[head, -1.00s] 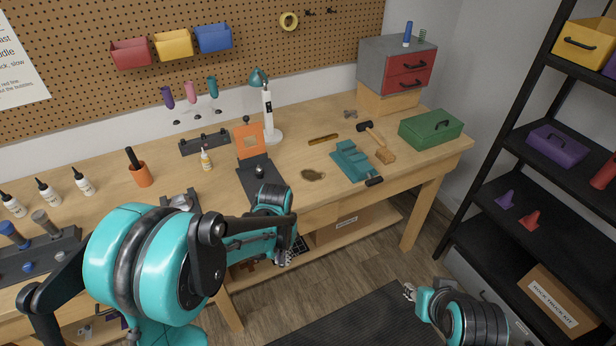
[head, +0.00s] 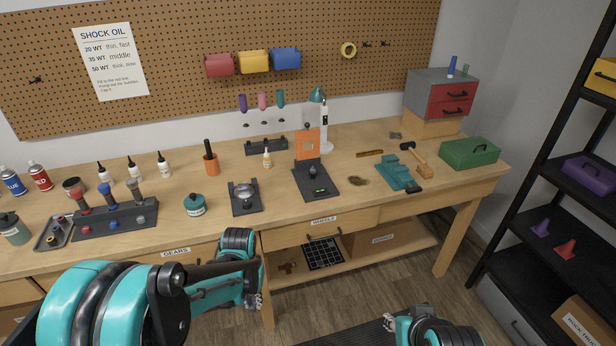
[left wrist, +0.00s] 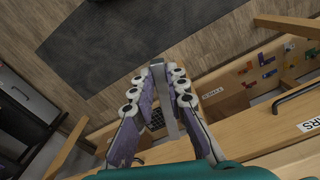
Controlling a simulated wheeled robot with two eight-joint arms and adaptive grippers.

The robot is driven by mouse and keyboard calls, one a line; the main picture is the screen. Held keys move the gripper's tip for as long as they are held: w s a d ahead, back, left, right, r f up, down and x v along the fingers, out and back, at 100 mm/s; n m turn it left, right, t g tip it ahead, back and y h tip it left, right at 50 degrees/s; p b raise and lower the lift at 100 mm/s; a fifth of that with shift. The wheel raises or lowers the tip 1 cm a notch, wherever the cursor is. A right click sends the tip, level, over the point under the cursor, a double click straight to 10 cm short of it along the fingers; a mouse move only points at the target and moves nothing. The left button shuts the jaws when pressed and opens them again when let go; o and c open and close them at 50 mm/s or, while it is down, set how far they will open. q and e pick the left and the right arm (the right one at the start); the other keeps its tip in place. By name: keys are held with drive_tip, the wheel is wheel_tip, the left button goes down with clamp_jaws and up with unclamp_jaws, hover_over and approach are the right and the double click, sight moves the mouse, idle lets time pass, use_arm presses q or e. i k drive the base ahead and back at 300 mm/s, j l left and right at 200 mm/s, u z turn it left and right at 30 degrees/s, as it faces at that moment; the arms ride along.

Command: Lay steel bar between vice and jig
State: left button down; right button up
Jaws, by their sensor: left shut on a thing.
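The teal vice (head: 398,176) stands on the right part of the bench. A black-based fixture with an orange upright plate (head: 316,182), which I take for the jig, stands to its left. My left gripper (head: 256,302) is low in front of the bench edge, below the bench top. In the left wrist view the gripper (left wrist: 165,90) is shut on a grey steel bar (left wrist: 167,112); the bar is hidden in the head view. My right gripper (head: 388,322) is partly visible at the bottom, its jaws unclear.
A brass-coloured strip (head: 369,153), a mallet (head: 415,158) and a green toolbox (head: 470,152) are near the vice. A lamp (head: 325,130) stands behind the orange plate. The drawer front (head: 320,230) and lower shelf (head: 385,248) are near my left gripper. A black shelf rack is at right.

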sight(355, 177)
drive_tip(key=i+l+u, duration=0.15)
drive_tip(key=l+u, duration=0.25)
drive_tip(key=i+l+u, duration=0.1)
drive_tip(key=l+u, duration=0.2)
drive_tip(key=u, duration=0.15)
drive_tip(key=l+u, duration=0.4)
